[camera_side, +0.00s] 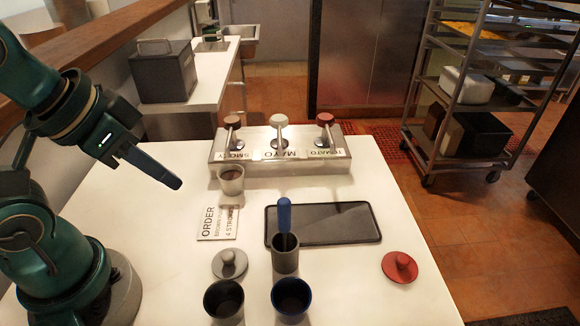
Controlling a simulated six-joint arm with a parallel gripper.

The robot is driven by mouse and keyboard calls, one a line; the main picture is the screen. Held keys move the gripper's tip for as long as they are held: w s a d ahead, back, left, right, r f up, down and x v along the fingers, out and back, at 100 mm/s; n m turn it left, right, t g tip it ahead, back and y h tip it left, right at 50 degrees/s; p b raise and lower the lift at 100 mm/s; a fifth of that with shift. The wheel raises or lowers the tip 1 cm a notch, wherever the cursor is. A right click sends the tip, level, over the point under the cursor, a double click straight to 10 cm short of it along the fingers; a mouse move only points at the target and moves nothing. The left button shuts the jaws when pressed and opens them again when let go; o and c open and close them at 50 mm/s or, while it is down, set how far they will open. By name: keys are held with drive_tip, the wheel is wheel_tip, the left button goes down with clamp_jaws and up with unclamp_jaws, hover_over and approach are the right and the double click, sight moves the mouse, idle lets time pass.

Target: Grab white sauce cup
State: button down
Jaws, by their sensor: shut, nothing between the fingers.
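The white sauce cup (231,187) stands upright on the white table, in front of the left end of the sauce dispenser (280,170), by the label that seems to read SMOKY. Something brownish shows inside the cup. My gripper (175,183) is shut and empty. It is to the left of the cup, raised above the table, with its fingers pointing down and to the right. The fingers are apart from the cup in this view.
An order card (218,224) lies just in front of the cup. A dark tray (345,208), a grey holder (285,262) with a blue-handled tool (284,215), two dark cups (224,300) (291,298), a grey lid (230,264) and a red lid (399,267) are nearer. The table's left part looks clear.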

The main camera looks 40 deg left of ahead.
drive_tip(key=c, duration=1.5)
unclamp_jaws()
drive_tip(key=shift+c, duration=0.2)
drive_tip(key=o, duration=1.5)
drive_tip(key=shift+c, duration=0.2)
drive_tip(key=shift+r, duration=0.1)
